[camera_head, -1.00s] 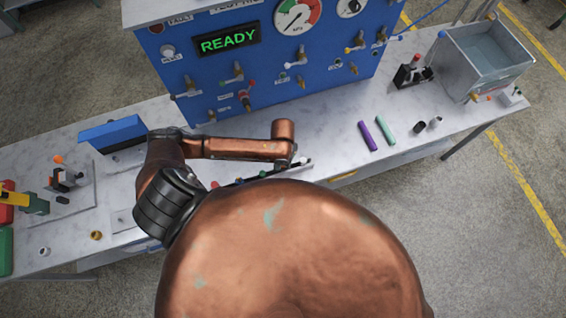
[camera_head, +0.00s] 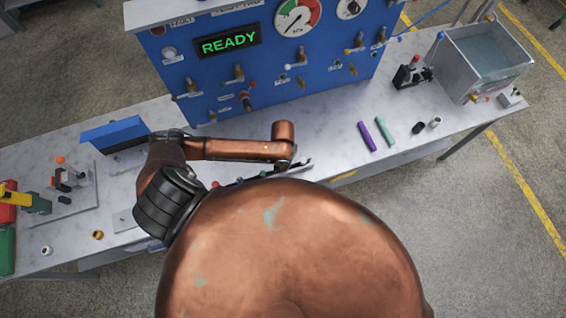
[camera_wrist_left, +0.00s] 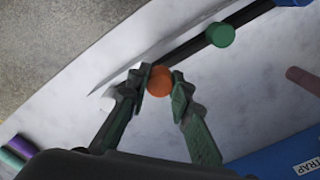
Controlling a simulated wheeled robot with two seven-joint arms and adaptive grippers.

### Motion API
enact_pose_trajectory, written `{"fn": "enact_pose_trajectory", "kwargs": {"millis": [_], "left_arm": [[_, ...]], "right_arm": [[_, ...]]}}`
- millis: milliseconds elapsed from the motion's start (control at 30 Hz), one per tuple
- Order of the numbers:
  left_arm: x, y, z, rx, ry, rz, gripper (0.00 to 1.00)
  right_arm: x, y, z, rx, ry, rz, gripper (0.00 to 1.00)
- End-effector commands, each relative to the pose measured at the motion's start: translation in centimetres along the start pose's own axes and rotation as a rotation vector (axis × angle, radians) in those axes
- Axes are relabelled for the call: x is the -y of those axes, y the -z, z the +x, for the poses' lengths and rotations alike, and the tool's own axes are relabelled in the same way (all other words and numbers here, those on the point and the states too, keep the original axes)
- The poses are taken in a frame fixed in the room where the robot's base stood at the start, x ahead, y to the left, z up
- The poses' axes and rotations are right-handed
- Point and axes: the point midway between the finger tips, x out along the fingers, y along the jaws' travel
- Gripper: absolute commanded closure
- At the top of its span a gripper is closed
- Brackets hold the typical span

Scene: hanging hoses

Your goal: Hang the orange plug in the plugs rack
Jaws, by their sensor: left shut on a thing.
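In the left wrist view, the round orange plug (camera_wrist_left: 159,81) sits between the green-grey fingertips of my left gripper (camera_wrist_left: 160,90), which is shut on it. The plugs rack shows there as a dark bar (camera_wrist_left: 184,50) on a pale strip, with a green plug (camera_wrist_left: 221,34) and a blue plug (camera_wrist_left: 292,2) along it. The orange plug is at the bar's near end; I cannot tell whether it is seated or just above. In the head view my copper arm covers most of the rack (camera_head: 260,177) and the left gripper. My right gripper is not in view.
A purple cylinder (camera_head: 366,136) and a mint cylinder (camera_head: 385,131) lie on the white table right of my arm. The blue panel (camera_head: 330,80) with valves stands behind. A metal bin (camera_head: 487,60) stands at the far right. A blue box (camera_head: 113,133) is at left.

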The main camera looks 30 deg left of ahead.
Motion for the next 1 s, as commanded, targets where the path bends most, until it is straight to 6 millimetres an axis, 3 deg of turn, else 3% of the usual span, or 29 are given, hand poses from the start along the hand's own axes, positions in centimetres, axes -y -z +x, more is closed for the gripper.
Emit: {"fn": "enact_pose_trajectory", "kwargs": {"millis": [1000], "left_arm": [[0.0, 0.0, 2.5, 0.000, 0.000, 0.000, 1.00]], "right_arm": [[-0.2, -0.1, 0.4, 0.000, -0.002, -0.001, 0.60]]}}
